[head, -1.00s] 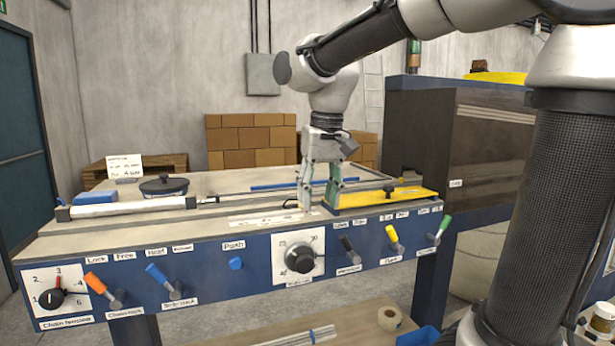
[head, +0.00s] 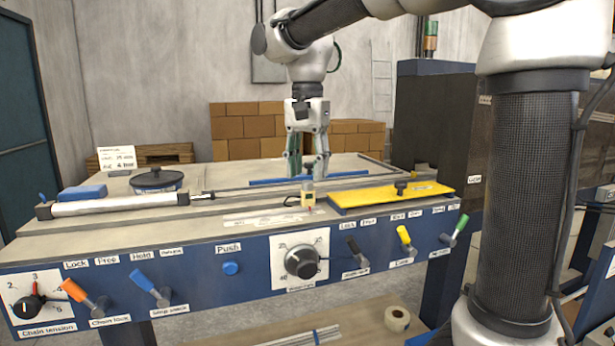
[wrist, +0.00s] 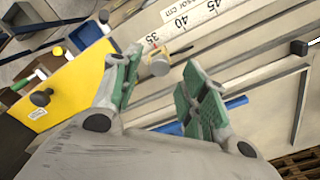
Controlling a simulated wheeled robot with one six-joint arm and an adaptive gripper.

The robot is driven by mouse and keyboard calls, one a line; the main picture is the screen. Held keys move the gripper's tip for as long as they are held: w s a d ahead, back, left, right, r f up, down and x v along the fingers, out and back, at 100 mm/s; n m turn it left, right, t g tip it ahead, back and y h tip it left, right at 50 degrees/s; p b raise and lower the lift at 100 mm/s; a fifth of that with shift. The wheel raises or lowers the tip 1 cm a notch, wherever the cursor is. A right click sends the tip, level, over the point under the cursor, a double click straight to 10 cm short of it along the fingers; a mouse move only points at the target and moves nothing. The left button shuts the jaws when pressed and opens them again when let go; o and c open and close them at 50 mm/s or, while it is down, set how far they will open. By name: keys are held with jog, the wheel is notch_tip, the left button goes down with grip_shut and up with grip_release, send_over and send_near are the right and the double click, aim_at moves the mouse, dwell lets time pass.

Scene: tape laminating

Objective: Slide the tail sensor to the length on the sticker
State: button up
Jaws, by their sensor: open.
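The tail sensor (head: 307,197) is a small pale-yellow block on the bench rail, just left of the yellow plate, with a dark cable on its left. It also shows in the wrist view (wrist: 158,63) beside the printed scale (wrist: 186,20), near the 35 mark. The exact reading is unclear. In the head view the scale strip (head: 265,220) lies along the front edge. My gripper (head: 308,172) is open and empty above the sensor, apart from it. A white card (head: 117,158) with handwriting stands at the back left; its text is too small to read surely.
The yellow plate (head: 375,198) with a black knob lies right of the sensor. A blue bar (head: 285,181) lies behind it. A white cylinder (head: 110,206), a black lidded disc (head: 158,179) and a blue block (head: 83,192) sit left. Levers and dials line the front panel.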

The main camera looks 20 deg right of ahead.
jog(key=shift+f, duration=1.2)
jog(key=shift+c, duration=0.3)
grip_shut()
jog(key=a, duration=1.5)
jog(key=shift+a, duration=0.15)
jog(key=shift+o, duration=0.3)
grip_release()
jog(key=shift+a, duration=0.15)
